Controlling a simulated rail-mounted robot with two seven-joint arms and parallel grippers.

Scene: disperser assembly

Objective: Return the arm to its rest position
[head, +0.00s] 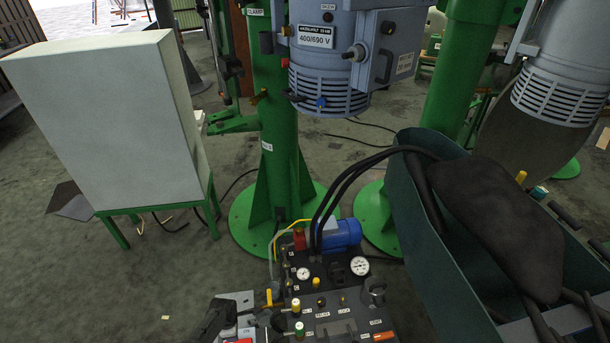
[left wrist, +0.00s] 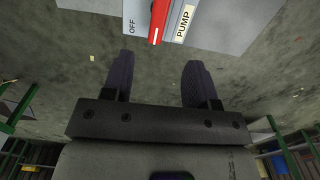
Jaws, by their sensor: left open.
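My left gripper (left wrist: 160,75) shows in the left wrist view with its two dark fingers apart and nothing between them. Past the fingertips, at the top of that view, is a light grey box (left wrist: 222,18) labelled OFF and PUMP. It carries a red switch part (left wrist: 156,22), and a gap shows between the box and the fingers. In the head view, a dark shape (head: 214,318) at the bottom edge may be part of my left gripper; I cannot tell. My right gripper is in neither view.
A black hydraulic panel with gauges (head: 360,266), valves and a blue motor (head: 342,234) stands at bottom centre. Green columns (head: 281,150) carry grey machine heads (head: 328,80). A pale cabinet (head: 105,120) stands left. A teal bin (head: 425,235) is right. Open floor lies at lower left.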

